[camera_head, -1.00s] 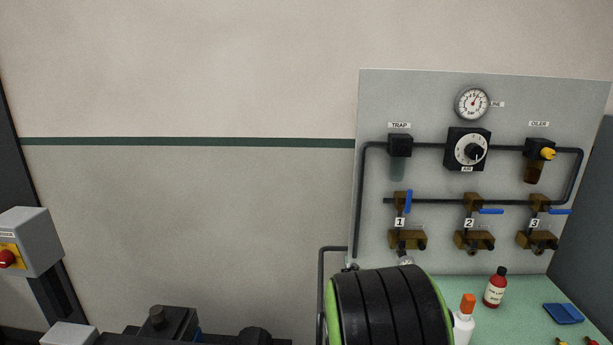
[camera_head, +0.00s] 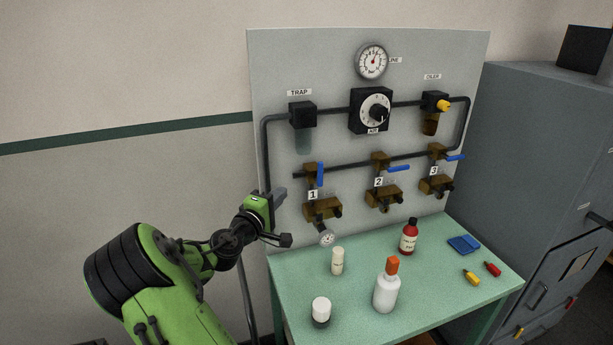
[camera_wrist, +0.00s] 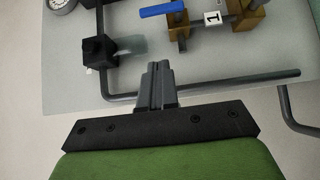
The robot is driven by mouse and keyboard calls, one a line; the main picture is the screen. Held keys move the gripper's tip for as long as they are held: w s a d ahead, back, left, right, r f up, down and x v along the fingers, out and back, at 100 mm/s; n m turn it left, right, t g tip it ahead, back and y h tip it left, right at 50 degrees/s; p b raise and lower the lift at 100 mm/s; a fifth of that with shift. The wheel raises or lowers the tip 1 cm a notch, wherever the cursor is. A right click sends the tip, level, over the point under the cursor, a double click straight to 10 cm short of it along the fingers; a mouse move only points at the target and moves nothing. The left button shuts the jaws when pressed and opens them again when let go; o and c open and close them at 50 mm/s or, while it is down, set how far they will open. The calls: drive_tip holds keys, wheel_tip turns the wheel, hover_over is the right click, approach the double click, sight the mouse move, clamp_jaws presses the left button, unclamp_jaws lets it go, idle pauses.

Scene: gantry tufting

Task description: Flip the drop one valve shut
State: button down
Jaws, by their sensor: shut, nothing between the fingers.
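The drop one valve (camera_head: 311,174) is a brass valve on the grey panel above the "1" tag. Its blue handle (camera_head: 320,174) stands upright, in line with the drop, while the handles of drops two and three lie sideways. In the wrist view the blue handle (camera_wrist: 162,9) shows at the top edge, with the "1" tag (camera_wrist: 212,17) beside it. My gripper (camera_head: 280,193) is at the panel's left edge, left of and a little below the valve, apart from it. Its fingers (camera_wrist: 158,68) are closed together and empty.
The pipe (camera_head: 266,150) runs down the panel's left side, close to my gripper. A trap (camera_head: 302,115) hangs above drop one. A gauge (camera_head: 327,238) hangs below it. Bottles, including a white one with an orange cap (camera_head: 386,290), stand on the green bench (camera_head: 440,270).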

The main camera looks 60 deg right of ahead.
drive_tip(key=p, duration=0.3)
approach(318, 172)
drive_tip(key=w+d, duration=0.4)
drive_tip(key=s+d, duration=0.2)
drive_tip(key=s, duration=0.1)
drive_tip(key=shift+d, duration=0.35)
